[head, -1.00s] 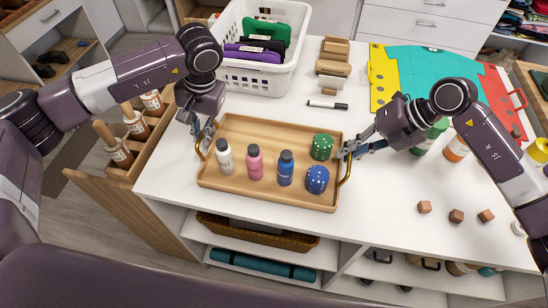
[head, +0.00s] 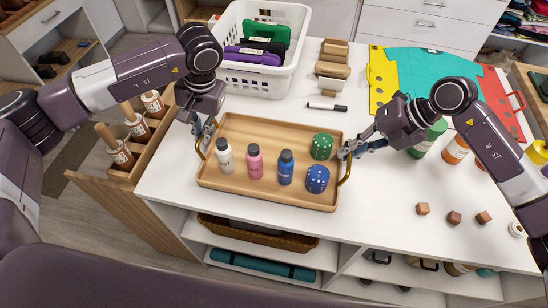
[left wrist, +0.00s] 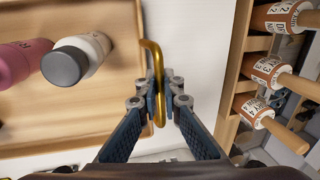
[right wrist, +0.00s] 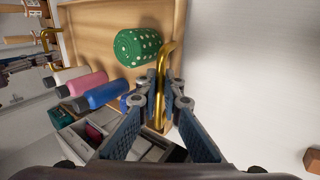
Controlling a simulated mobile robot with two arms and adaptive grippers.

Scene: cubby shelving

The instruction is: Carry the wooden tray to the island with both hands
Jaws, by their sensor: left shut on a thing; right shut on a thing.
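The wooden tray (head: 235,180) is over the white table top; I cannot tell whether it touches it. It carries a white bottle (head: 224,157), a pink bottle (head: 255,163), a blue bottle (head: 285,169), a green dotted cylinder (head: 322,147) and a blue dotted one (head: 317,180), all upright. My left gripper (head: 205,138) is shut on the left brass handle, which also shows in the left wrist view (left wrist: 155,65). My right gripper (head: 347,152) is shut on the right brass handle, seen in the right wrist view (right wrist: 161,80).
The white table (head: 385,200) holds a white basket (head: 258,78), a marker (head: 327,106), a coloured folder (head: 420,70), small wooden cubes (head: 454,217) and bottles at right. A wooden rack of bottles (head: 140,140) stands at left. Open shelves lie below the table's front edge.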

